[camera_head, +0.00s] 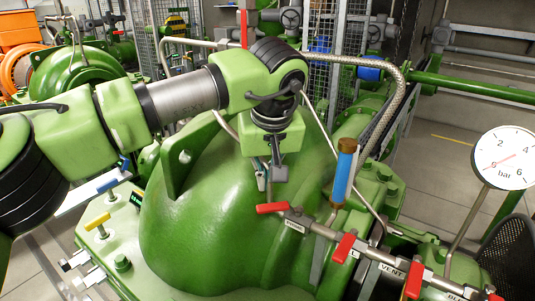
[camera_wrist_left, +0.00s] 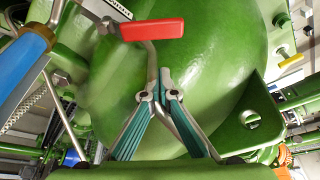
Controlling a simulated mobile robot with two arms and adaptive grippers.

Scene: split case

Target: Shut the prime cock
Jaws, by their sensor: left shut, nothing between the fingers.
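In the left wrist view the red lever (camera_wrist_left: 152,29) lies nearly level across the top, beyond my fingertips. My left gripper (camera_head: 268,182) is shut and empty, just above the lever in the head view. In the left wrist view its fingertips (camera_wrist_left: 163,78) meet below the lever, with a visible gap. My right gripper is not in view.
More red levers (camera_head: 343,247) (camera_head: 412,280) follow along the pipe, one labelled VENT. A blue cylinder (camera_head: 343,172) stands right of the gripper. A pressure gauge (camera_head: 503,157) is at the right. The big green casing (camera_head: 200,225) lies behind and below the gripper.

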